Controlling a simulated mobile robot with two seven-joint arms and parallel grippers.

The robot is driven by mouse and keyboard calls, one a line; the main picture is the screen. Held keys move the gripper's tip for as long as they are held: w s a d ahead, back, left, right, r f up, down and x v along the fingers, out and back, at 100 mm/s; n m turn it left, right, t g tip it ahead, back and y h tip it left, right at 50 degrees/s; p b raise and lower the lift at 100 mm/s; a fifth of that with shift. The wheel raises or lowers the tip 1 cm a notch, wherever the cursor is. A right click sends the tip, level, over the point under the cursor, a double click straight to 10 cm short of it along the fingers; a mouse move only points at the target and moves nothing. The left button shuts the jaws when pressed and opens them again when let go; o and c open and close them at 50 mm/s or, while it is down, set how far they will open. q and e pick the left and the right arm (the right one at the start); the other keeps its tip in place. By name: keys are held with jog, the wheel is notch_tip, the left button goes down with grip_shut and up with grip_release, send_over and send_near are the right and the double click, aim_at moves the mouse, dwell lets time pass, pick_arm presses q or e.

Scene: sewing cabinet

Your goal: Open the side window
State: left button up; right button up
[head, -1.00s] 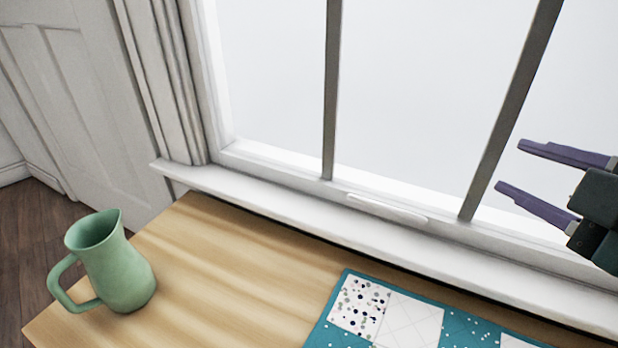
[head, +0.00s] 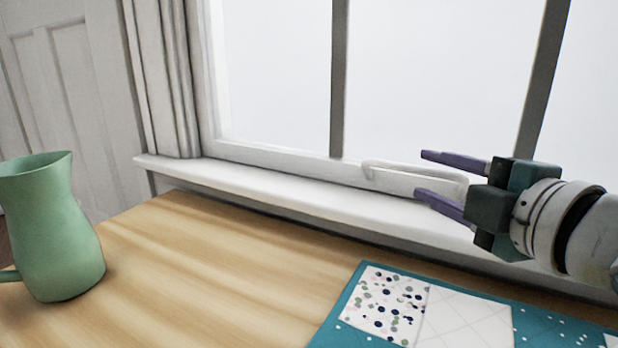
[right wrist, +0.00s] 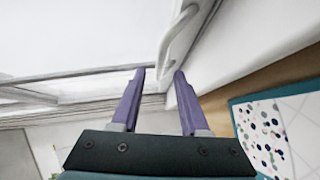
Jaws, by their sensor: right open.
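The window (head: 270,153) has a white bottom rail and dark upright bars, and its lower sash sits down at the sill in the head view. A white bar handle (head: 378,172) is on the bottom rail. My right gripper (head: 420,174) is open, with two purple fingers at the handle's right part. In the right wrist view the handle (right wrist: 178,32) lies just past the open fingers (right wrist: 160,73), its near end between the tips. I cannot tell whether they touch it. My left gripper is not in view.
A white sill (head: 270,187) runs above the wooden table (head: 215,265). A green pitcher (head: 52,235) stands at the table's left. A teal patchwork quilt (head: 345,318) lies at the front right, below my right arm. The table's middle is clear.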

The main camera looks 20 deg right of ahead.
aim_at(413, 171)
jog(key=w+b, duration=0.1)
jog(key=w, duration=0.1)
jog(key=w+f, duration=0.1)
jog(key=w, duration=0.1)
jog(key=shift+d+b, duration=0.15)
jog(key=shift+b, duration=0.2)
jog(key=shift+w+r, duration=0.1)
jog(key=shift+w, duration=0.5)
jog(key=shift+c, duration=0.3)
grip_shut()
